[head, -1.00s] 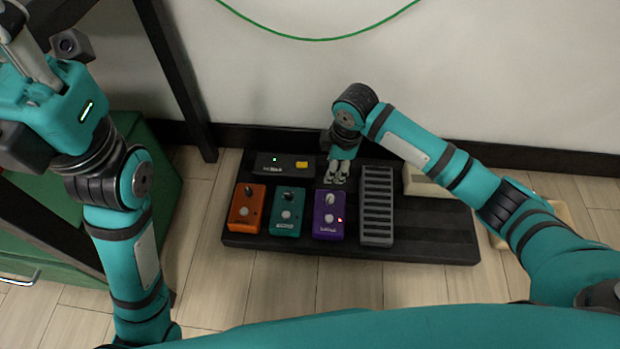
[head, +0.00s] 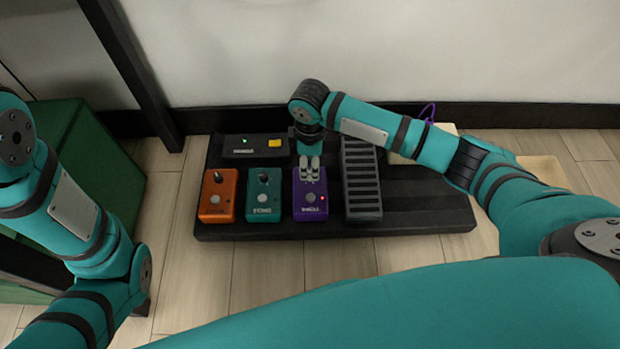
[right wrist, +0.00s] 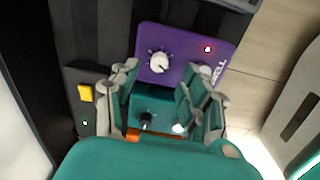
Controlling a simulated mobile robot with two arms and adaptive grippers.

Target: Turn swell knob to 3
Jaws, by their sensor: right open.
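The purple swell pedal (head: 311,205) stands on the pedalboard with its red light lit. My right gripper (head: 309,173) points down over its far part and hides its knob in the head view. In the right wrist view the pedal (right wrist: 190,45) bears part of its name and a white-topped knob (right wrist: 159,63). The right gripper (right wrist: 161,78) is open there, its fingers apart on either side of the knob's line. The knob sits just past the fingertips, and I cannot tell if they touch it. The knob's setting is too small to read. My left gripper is out of view.
The black pedalboard (head: 430,218) also carries an orange pedal (head: 217,198), a teal pedal (head: 264,197) close beside the purple one, a grey ribbed treadle (head: 362,185) and a black box with a yellow button (head: 255,147). A green cabinet (head: 105,160) stands left.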

